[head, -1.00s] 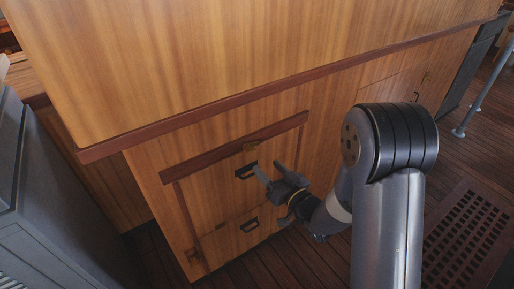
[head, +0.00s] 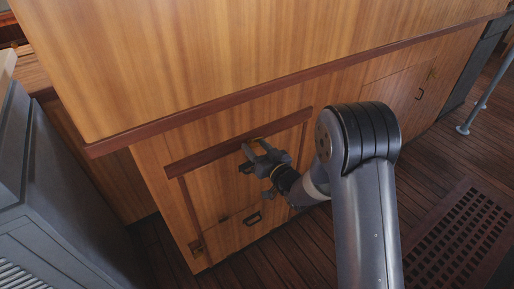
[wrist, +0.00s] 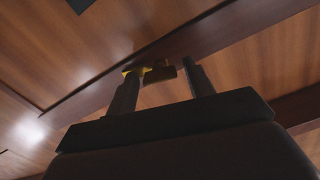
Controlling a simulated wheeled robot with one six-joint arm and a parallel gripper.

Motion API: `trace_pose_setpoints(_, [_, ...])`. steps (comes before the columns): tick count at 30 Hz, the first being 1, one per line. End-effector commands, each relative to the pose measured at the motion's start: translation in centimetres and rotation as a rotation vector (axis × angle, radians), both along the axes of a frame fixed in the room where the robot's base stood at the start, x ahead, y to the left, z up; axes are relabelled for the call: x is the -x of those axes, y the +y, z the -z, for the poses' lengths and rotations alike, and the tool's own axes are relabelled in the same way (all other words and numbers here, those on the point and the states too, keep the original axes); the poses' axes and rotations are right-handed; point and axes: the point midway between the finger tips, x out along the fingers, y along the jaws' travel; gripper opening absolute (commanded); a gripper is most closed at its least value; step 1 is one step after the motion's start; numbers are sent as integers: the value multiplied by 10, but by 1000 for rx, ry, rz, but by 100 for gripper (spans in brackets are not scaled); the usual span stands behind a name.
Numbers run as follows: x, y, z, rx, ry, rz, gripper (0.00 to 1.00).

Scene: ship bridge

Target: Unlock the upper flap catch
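The upper flap catch (head: 257,140) is a small brass piece on the dark red wooden rail at the top of the cabinet's flap front. In the head view my gripper partly covers it. In the wrist view the catch (wrist: 160,74) shows as a brownish block with a yellow brass part at its left, under the rail. My gripper (head: 256,149) is at the catch, its fingers pointing up at the rail. In the wrist view the gripper (wrist: 160,82) is open, one finger on each side of the catch. I cannot tell whether either finger touches it.
A black handle (head: 245,168) is partly hidden by my gripper. Another black handle (head: 252,219) sits lower on the front. A small fitting (head: 196,246) is at the lower left. The countertop edge (head: 230,103) overhangs above. A grey cabinet (head: 55,220) stands at left.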

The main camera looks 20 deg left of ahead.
Motion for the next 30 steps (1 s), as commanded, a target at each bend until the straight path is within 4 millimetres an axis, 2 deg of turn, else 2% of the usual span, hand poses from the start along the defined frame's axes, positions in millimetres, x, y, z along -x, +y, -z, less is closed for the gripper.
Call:
trace_pose_setpoints(1, [0,0,0,0,0,0,46])
trace_pose_setpoints(14, [0,0,0,0,0,0,12])
trace_pose_setpoints(30, [0,1,2,134,-165,-1,12])
